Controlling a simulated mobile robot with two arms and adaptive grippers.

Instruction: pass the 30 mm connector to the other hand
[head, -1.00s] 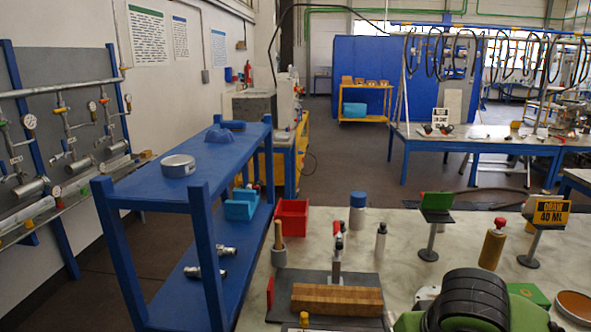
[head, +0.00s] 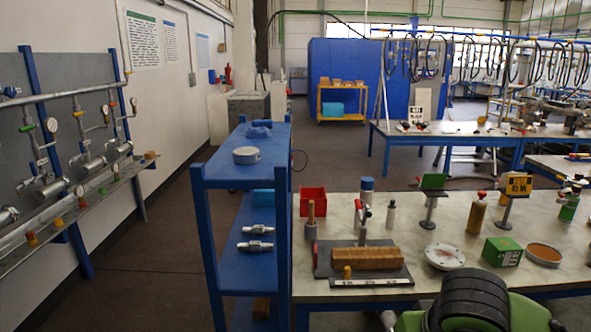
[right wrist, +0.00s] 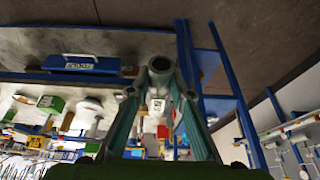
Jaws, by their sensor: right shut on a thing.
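In the right wrist view, my right gripper (right wrist: 159,95) is shut on a grey metal tubular piece with a round open end, which looks like the connector (right wrist: 161,66). It is held between the two teal fingers, clear of the table and shelf. I cannot read its size. In the head view my right arm shows at the bottom right, but its gripper is out of frame. My left gripper is not in view. Two similar metal fittings (head: 258,229) lie on the lower deck of the blue shelf (head: 209,170).
The worktable (head: 430,215) holds a red bin (head: 312,200), a wooden block (head: 366,258) on a dark plate, a round flange (head: 444,256), a green box (head: 502,251) and bottles. A pipe panel (head: 60,100) lines the left wall. The floor (head: 130,265) between panel and shelf is clear.

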